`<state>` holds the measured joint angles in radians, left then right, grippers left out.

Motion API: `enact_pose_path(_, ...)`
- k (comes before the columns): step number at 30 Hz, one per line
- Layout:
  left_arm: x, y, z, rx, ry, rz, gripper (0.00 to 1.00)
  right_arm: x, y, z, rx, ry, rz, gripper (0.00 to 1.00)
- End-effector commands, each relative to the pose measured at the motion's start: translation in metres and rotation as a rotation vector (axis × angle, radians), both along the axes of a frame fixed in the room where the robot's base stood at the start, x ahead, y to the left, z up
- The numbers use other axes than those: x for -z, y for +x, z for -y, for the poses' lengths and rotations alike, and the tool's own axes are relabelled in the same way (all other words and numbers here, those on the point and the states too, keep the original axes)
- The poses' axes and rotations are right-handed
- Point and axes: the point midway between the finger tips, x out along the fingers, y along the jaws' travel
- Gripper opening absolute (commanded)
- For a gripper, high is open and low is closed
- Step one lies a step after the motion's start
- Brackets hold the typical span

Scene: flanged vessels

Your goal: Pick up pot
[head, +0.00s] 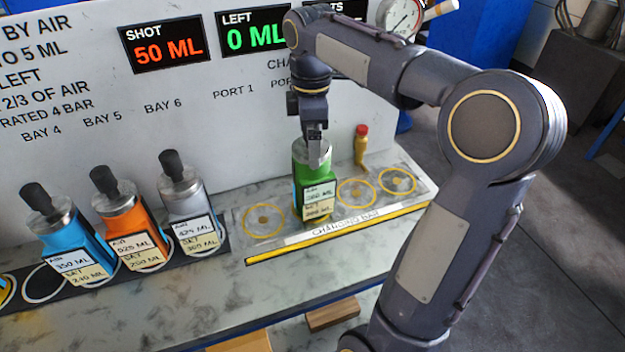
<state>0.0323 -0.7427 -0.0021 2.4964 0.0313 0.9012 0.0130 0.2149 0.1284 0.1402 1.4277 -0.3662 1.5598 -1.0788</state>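A green pot (315,176) with a grey metal top and AIR and SET labels stands upright on the strip marked CHARGING (290,240), between ring marks. Its black knob does not show. My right gripper (316,148) points down at the pot's top and overlaps it in the picture. Whether its fingers are closed on the pot cannot be seen. On the left, a blue pot (72,246), an orange pot (128,225) and a grey pot (186,203) stand in a row, each with a black knob. My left gripper is out of view.
Empty yellow rings show left (264,219) and right (356,192) of the green pot.

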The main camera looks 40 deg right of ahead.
Motion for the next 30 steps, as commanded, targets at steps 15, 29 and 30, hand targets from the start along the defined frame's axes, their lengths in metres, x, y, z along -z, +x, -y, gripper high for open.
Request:
enact_pose_path(15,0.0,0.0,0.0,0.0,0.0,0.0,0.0,-0.0003,0.0,-0.0001,0.0,0.0,0.0,0.24)
enact_pose_path(29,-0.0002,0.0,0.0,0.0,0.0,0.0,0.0,-0.0027,0.0003,-0.0001,0.0,0.0,0.004,0.0)
enact_pose_path(30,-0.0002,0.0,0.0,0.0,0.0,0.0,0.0,-0.0038,0.0005,-0.0002,0.0,0.0,0.004,0.0)
